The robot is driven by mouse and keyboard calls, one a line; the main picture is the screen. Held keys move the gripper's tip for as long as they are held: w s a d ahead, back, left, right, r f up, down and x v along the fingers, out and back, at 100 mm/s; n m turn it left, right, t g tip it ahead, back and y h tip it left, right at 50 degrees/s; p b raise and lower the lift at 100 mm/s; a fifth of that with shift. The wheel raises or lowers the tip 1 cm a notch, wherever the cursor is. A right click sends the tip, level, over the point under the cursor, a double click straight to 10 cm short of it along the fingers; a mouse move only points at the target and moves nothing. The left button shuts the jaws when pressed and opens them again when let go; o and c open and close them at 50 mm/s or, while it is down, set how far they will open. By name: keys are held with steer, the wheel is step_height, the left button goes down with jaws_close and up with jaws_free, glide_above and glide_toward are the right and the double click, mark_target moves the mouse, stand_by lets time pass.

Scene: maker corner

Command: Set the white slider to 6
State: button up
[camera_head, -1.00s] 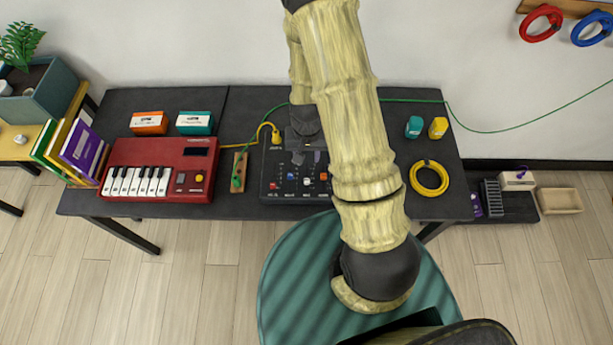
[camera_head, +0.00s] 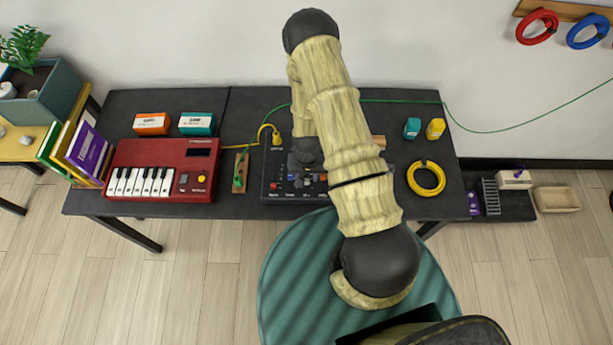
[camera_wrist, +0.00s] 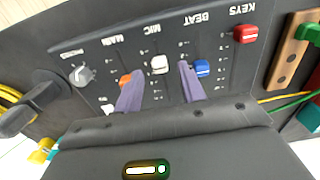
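The mixer (camera_head: 271,172) lies on the dark table, partly hidden by my arm in the head view. The wrist view shows its panel (camera_wrist: 112,57) with sliders marked MAIN, MIC, BEAT and KEYS. The white slider cap (camera_wrist: 159,64) is in the MIC column, between an orange cap (camera_wrist: 126,79) and a blue cap (camera_wrist: 202,68). A red cap (camera_wrist: 246,34) is on KEYS. My gripper (camera_wrist: 160,72) is open over the panel, its two purple-grey fingers on either side of the white cap. Contact cannot be told. The scale numbers are too small to read.
A red keyboard (camera_head: 162,170) and a wooden strip with a green plug (camera_head: 240,178) stand left of the mixer. A yellow cable coil (camera_head: 426,178) and small teal (camera_head: 412,128) and yellow (camera_head: 435,129) blocks lie to the right. Cables run behind the mixer.

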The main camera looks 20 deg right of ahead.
steer(key=shift+f, duration=1.05)
jaws_close()
